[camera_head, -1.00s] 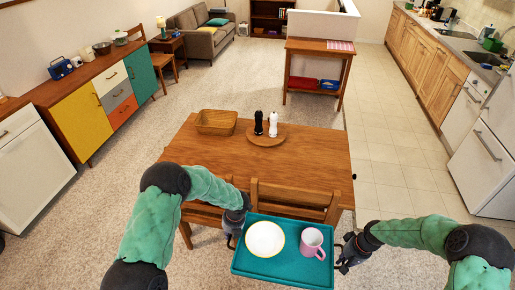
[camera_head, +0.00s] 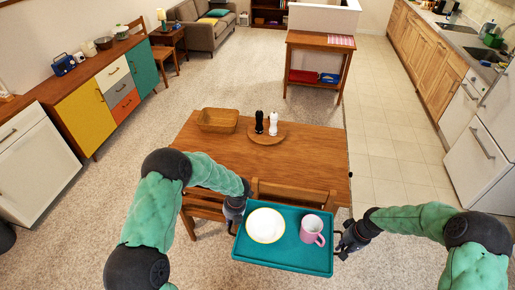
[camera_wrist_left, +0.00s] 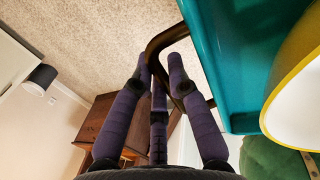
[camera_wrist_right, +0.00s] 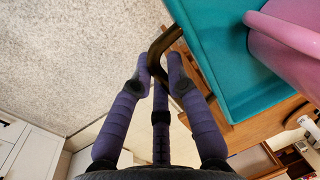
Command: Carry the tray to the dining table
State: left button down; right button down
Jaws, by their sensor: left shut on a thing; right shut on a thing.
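A teal tray (camera_head: 285,259) hangs between my two grippers at the near side of the wooden dining table (camera_head: 210,159). It carries a white plate with a yellow rim (camera_head: 265,225) on the left and a pink mug (camera_head: 311,230) on the right. My left gripper (camera_head: 236,218) is shut on the tray's left handle, a dark bar (camera_wrist_left: 163,38) in the left wrist view. My right gripper (camera_head: 342,246) is shut on the right handle (camera_wrist_right: 160,48), seen in the right wrist view. The tray looks about level.
Wooden chairs (camera_head: 294,196) stand at the table's near edge, close to the tray. A basket (camera_head: 218,120) and a round board (camera_head: 266,137) with black (camera_head: 259,121) and white (camera_head: 273,123) shakers sit toward the table's far side. The tabletop's near part is clear.

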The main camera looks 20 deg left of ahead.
aim_at(298, 175)
jog(key=i, duration=1.5)
